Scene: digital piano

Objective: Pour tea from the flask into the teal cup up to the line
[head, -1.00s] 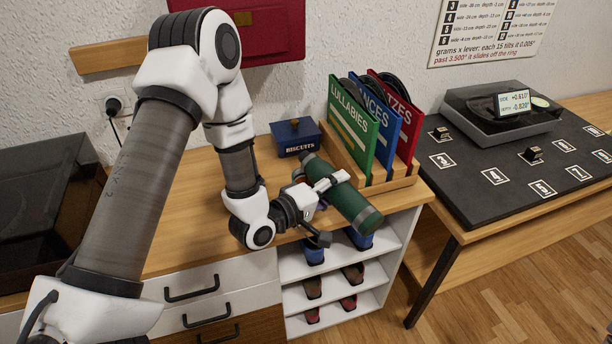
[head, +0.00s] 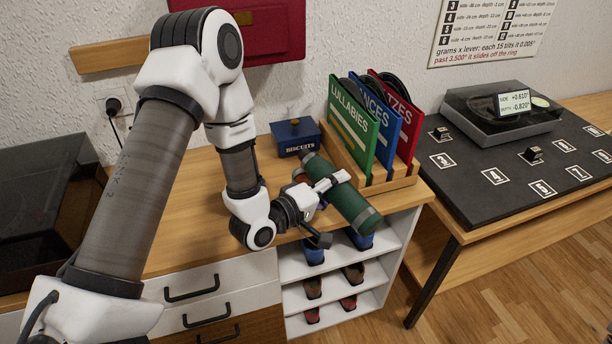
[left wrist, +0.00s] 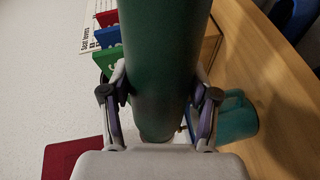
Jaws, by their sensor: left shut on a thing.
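The green flask (head: 352,205) is held by my left gripper (head: 332,182), which is shut around its body. It is strongly tilted above the wooden counter, with one end toward the biscuit tin and the other toward the counter's front edge. In the left wrist view the flask (left wrist: 160,60) fills the middle between the two fingers (left wrist: 160,100). The teal cup (left wrist: 237,117) stands on the wood to the right of the flask there, partly hidden by a finger. I cannot make out the cup in the head view, nor any tea or the line. My right gripper is not in view.
A blue biscuit tin (head: 296,138) and a wooden rack (head: 400,182) with green, blue and red record sleeves stand close behind the flask. Shelves with shoes (head: 352,275) lie below the counter's front edge. A dark table (head: 500,155) with a scale is at right.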

